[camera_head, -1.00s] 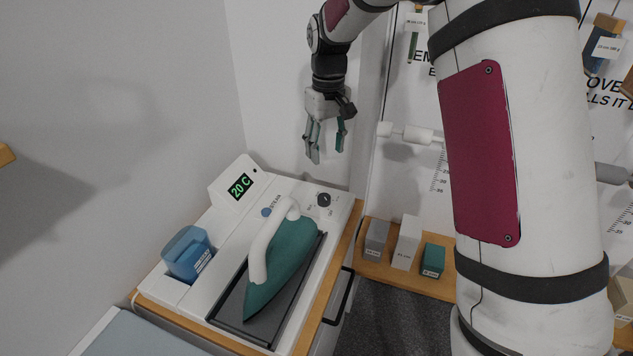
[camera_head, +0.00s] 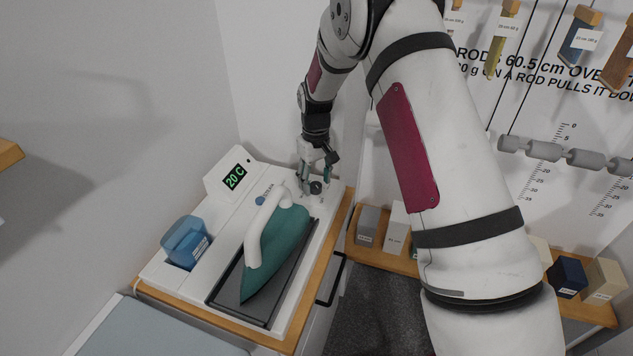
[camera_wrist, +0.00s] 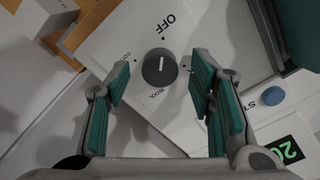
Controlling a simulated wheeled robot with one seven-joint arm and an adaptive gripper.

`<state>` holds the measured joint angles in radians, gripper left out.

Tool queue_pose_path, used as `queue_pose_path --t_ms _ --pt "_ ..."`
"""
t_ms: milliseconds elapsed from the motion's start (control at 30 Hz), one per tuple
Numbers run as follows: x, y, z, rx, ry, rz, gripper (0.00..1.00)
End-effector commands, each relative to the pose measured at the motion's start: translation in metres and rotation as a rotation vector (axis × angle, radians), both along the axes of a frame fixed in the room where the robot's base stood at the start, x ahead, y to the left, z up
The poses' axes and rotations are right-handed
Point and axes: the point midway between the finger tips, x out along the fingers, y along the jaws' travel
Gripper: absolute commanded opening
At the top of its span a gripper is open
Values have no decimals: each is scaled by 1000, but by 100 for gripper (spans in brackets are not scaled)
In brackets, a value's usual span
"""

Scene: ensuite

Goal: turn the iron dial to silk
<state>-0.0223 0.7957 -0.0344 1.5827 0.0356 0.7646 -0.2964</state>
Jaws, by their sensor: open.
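The iron dial (camera_head: 316,187) is a dark round knob on the white station's back right corner. In the wrist view the dial (camera_wrist: 160,68) has a pale mark and sits between my fingertips. The printed words OFF and WOOL are readable around it; another word at the left is partly covered by a finger, and I cannot read SILK. My gripper (camera_head: 314,178) points down over the dial. In the wrist view my gripper (camera_wrist: 159,82) is open, with teal finger pads on either side of the dial and gaps to it.
The teal iron (camera_head: 276,250) with a white handle rests on a dark plate in front of the dial. A display (camera_head: 235,177) reads 20 C, with a blue button (camera_wrist: 273,95) near it. A blue tank (camera_head: 187,243) stands at the left. Labelled blocks (camera_head: 398,230) stand on a shelf at the right.

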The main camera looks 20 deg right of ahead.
Motion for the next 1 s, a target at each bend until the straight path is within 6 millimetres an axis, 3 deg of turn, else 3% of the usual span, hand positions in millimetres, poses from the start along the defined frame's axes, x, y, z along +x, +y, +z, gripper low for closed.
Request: queue_pose_path --t_ms 433,667,1000 --pt "0 0 -12 0 -1 0 49" --pt "0 0 -11 0 -1 0 1" --pt "0 0 -12 0 0 -33 1"
